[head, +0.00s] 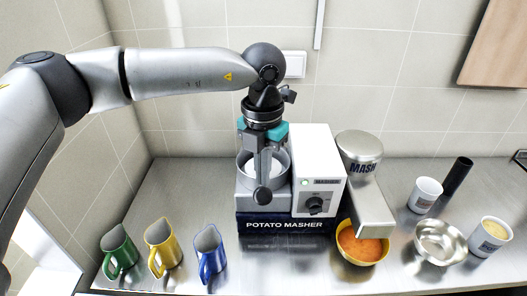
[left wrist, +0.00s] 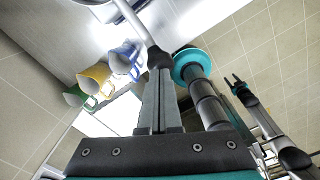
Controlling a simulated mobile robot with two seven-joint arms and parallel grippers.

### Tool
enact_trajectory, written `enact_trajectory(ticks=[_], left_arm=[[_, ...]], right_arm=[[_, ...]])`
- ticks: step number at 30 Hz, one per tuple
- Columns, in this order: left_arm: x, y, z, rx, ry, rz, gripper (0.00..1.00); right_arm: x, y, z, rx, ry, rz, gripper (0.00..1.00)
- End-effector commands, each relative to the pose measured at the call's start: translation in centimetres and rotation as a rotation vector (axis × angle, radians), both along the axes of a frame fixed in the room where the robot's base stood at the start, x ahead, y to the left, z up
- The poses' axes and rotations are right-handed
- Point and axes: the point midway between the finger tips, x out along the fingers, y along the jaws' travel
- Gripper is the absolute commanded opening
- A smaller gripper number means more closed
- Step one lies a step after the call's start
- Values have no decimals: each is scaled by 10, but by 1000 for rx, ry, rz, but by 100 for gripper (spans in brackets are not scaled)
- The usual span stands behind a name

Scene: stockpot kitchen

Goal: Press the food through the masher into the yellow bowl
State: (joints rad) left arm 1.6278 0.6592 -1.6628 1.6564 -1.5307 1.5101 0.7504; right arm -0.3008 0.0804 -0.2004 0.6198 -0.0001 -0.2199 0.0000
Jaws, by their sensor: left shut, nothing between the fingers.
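The potato masher (head: 285,222) stands on the steel counter, with a white housing, a dial and a round metal hopper (head: 246,170) on its left. Its metal outlet (head: 370,212) reaches over the yellow bowl (head: 361,259), which holds orange mash. My left gripper (head: 263,182) points down over the hopper, its fingers shut and empty. A dark round knob (left wrist: 158,57) on a metal rod is at its fingertips in the left wrist view; I cannot tell if they touch. My right gripper (left wrist: 234,80) shows small there, fingers apart. The hopper's inside is mostly hidden.
Green (head: 119,252), yellow (head: 162,247) and blue (head: 209,252) jugs stand front left. At right are white cups (head: 425,194), (head: 489,236), a metal bowl (head: 439,241) and a dark cylinder (head: 457,176).

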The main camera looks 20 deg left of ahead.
Motion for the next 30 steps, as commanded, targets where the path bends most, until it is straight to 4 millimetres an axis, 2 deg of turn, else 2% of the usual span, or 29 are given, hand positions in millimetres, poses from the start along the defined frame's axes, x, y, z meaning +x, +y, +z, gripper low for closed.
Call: enact_trajectory(ticks=[30], left_arm=[[0,0,-26,0,1,1,0]], right_arm=[[0,1,-22,0,-1,-1,50]])
